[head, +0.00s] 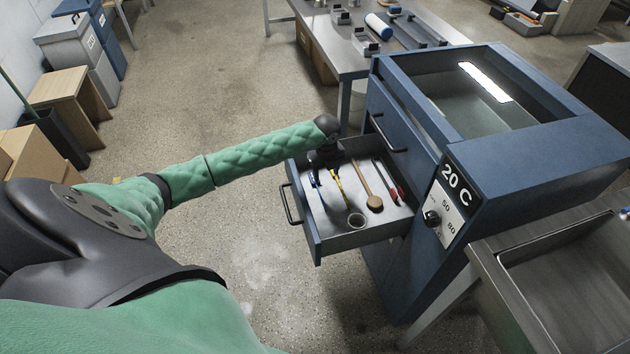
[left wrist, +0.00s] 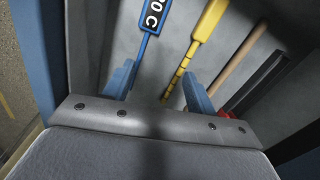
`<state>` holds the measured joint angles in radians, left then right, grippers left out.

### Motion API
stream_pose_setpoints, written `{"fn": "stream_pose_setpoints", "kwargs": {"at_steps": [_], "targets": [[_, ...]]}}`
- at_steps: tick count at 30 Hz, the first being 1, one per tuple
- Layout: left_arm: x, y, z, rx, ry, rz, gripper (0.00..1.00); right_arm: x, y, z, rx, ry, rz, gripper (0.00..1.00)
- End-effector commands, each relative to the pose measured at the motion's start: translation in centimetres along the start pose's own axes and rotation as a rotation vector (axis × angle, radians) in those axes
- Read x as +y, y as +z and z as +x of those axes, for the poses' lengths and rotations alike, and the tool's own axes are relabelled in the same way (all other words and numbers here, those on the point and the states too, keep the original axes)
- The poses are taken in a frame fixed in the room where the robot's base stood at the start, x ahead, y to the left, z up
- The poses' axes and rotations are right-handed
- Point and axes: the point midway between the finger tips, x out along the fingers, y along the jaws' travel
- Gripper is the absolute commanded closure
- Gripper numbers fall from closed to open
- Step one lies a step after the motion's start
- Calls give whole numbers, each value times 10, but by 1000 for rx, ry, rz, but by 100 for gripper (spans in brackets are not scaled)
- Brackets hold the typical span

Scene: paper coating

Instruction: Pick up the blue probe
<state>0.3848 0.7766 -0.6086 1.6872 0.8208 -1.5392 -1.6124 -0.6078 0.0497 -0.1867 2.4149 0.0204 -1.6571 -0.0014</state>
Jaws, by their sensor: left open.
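The blue probe (head: 317,189) lies in the open drawer (head: 365,238), nearest the drawer front. In the left wrist view the blue probe (left wrist: 152,24) shows its dark label, and its thin blue stem runs down toward the left finger. My left gripper (head: 323,155) is over the back left part of the drawer. In its own view the left gripper (left wrist: 160,82) is open, with blue fingers apart. The yellow probe (left wrist: 206,22) lies beside the blue one, its striped stem reaching between the fingers. I cannot tell whether a finger touches the blue probe. My right gripper is out of view.
Beside the probes lie a wooden-handled tool (head: 367,186) and a red and black tool (head: 388,181). The blue cabinet (head: 490,170) rises right of the drawer. A sink (head: 570,265) stands nearer right.

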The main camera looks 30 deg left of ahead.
Motion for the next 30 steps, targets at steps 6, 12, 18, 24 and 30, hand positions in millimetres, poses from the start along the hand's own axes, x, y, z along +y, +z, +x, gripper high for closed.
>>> {"fn": "stream_pose_setpoints", "kwargs": {"at_steps": [6,12,18,24,30], "targets": [[14,51,-6,24,39,136,44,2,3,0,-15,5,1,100],[16,57,4,31,44,158,44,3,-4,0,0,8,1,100],[17,56,20,31,43,157,44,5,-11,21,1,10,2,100],[18,56,33,30,43,156,44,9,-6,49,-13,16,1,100],[20,56,54,31,43,156,44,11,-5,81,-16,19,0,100]]}}
